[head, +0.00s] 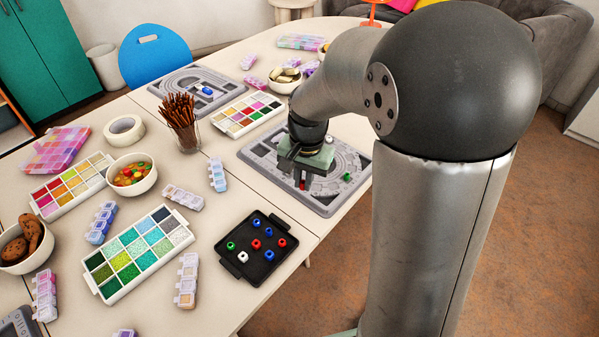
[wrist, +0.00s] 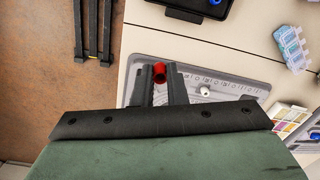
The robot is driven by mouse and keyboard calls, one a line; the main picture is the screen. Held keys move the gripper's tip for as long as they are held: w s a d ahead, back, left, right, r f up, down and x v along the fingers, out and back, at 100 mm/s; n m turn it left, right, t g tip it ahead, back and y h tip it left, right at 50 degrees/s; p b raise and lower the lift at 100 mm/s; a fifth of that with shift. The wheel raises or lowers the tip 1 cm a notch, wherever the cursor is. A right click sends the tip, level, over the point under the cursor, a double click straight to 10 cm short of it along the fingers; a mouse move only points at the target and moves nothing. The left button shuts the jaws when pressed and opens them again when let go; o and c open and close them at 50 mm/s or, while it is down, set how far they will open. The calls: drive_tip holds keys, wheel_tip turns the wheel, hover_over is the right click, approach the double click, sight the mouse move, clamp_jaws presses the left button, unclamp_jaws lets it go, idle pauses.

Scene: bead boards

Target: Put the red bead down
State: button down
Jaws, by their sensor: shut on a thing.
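My gripper (head: 301,181) is shut on a red bead (wrist: 160,72), which shows between its fingertips in the wrist view. In the head view, the red bead is a small spot (head: 302,185) at the fingertips, over the near grey bead board (head: 325,208). I cannot tell whether the bead touches the board. The board also shows in the wrist view (wrist: 258,86), partly hidden by my gripper. A white bead (wrist: 205,91) lies on it to the right of the fingers there. A green bead (head: 347,177) lies on it in the head view, right of my gripper.
A black tray (head: 240,267) with several red, green, blue and white beads lies left of the board. A glass of brown sticks (head: 181,122) and a paint-like bead palette (head: 247,115) stand beyond. Another grey board (head: 165,88) with a blue bead lies at the back.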

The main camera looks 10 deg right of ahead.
drive_tip(key=w+f, duration=0.3)
drive_tip(key=w, duration=0.1)
drive_tip(key=w+d+f+p, duration=0.1)
drive_tip(key=w+f, duration=0.1)
drive_tip(key=w, duration=0.2)
drive_tip(key=w+d+f, duration=0.1)
drive_tip(key=w+f, duration=0.2)
drive_tip(key=w, duration=0.1)
drive_tip(key=shift+d+f+p, duration=0.2)
drive_tip(key=shift+f+p, duration=0.15)
drive_tip(key=shift+w+f, duration=0.3)
drive_tip(key=shift+f, duration=0.1)
drive_tip(key=shift+w+d+f, duration=0.1)
drive_tip(key=shift+f, duration=1.55)
drive_tip(key=shift+f, duration=0.3)
drive_tip(key=c, duration=1.4)
unclamp_jaws()
drive_tip(key=shift+c, duration=0.2)
drive_tip(key=shift+r, duration=0.1)
